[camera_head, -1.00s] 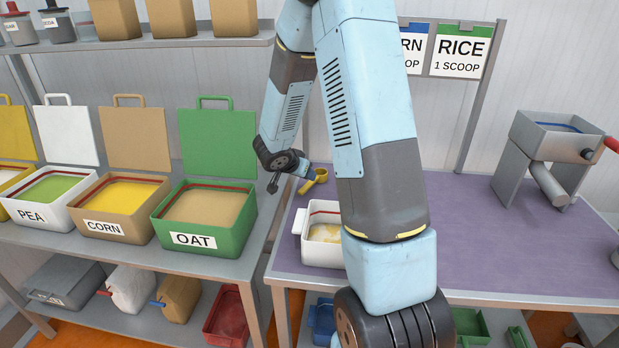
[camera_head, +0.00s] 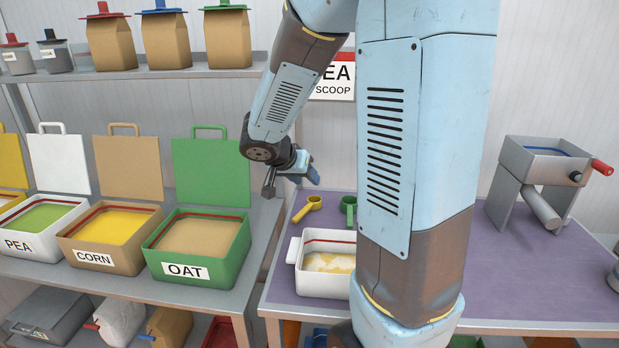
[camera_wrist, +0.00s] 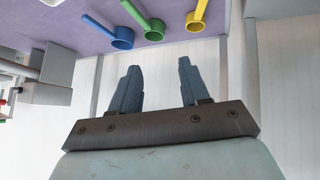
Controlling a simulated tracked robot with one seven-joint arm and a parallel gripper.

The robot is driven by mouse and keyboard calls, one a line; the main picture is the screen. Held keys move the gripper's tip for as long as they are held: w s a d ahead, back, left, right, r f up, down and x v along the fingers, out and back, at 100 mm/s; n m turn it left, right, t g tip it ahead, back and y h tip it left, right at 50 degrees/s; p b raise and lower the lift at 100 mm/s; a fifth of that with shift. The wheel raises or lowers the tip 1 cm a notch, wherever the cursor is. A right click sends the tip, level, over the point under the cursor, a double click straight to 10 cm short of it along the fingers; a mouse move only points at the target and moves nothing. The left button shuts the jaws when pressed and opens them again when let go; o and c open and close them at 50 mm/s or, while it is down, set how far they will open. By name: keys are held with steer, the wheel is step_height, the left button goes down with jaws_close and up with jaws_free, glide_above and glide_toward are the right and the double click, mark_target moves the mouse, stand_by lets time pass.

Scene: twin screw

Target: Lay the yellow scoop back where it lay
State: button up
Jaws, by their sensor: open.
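The yellow scoop (camera_head: 308,208) lies on the purple tabletop (camera_head: 500,262), behind the white tub, in the head view. It also shows at the top of the wrist view (camera_wrist: 196,18), next to the blue scoop (camera_wrist: 122,38) and the green scoop (camera_wrist: 153,27). My gripper (camera_head: 308,170) is above and behind the yellow scoop in the head view, apart from it. In the wrist view my gripper (camera_wrist: 157,65) has its two fingers spread with nothing between them. The blue scoop is hidden behind my arm in the head view.
The white tub (camera_head: 327,262) with pale yellow contents stands near the table's front left. Open OAT (camera_head: 200,240), CORN (camera_head: 112,232) and PEA (camera_head: 40,220) bins stand on the left bench. A grey mill (camera_head: 545,175) stands at the right. The tabletop between is mostly clear.

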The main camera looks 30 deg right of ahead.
steer(key=s+a+r+n+y, duration=0.2)
steer(key=s+a+r+n, duration=0.1)
steer(key=s, duration=0.4)
steer(key=s+a+r+n+t+y, duration=0.1)
steer(key=s+a+r+n+y, duration=0.2)
steer(key=s+r, duration=0.2)
steer(key=s+a+r+n+t+y, duration=0.1)
steer(key=s+a+r+n+y, duration=0.1)
steer(key=s, duration=0.7)
step_height(320, 180, up, 2)
steer(key=shift+a+r+n+y, duration=0.15)
steer(key=shift+a+n+y, duration=0.15)
steer(key=shift+a+n, duration=0.35)
steer(key=shift+d, duration=0.15)
steer(key=shift+c, duration=0.3)
